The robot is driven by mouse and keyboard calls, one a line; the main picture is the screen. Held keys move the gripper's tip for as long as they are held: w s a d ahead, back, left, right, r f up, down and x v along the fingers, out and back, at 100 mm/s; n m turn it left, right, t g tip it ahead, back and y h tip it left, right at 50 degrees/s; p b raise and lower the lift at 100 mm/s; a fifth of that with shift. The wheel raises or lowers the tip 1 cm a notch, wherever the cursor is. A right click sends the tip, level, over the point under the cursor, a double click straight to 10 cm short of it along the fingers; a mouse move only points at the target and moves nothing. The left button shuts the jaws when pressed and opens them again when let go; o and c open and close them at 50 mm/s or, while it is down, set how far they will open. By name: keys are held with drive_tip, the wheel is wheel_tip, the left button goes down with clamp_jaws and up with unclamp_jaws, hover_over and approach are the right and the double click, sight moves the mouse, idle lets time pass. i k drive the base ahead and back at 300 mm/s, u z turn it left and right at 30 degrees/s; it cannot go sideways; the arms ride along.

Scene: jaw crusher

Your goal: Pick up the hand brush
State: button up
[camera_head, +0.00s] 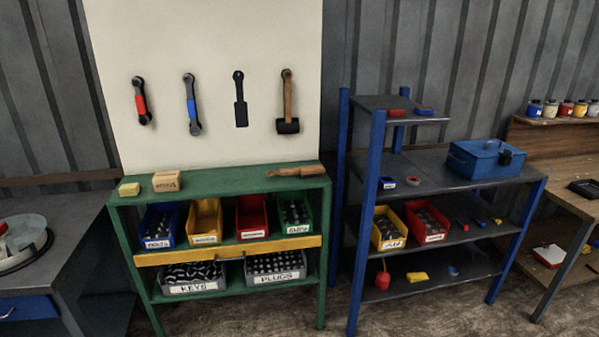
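A tan wooden object with a thin handle to the left and a thicker block to the right, which looks like the hand brush (298,171), lies flat on the top of the green workbench (225,183), near its right end. Its bristles cannot be made out from here. Nothing touches or covers it. My gripper is not in view.
A yellow block (129,189) and a small labelled box (167,182) stand on the bench's left end; the middle between is clear. Tools hang on the white board (215,60) behind. A blue-posted shelf (367,225) stands close on the right.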

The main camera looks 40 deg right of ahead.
sight(312, 171)
drive_tip(key=i, duration=0.9)
drive_tip(key=z, duration=0.05)
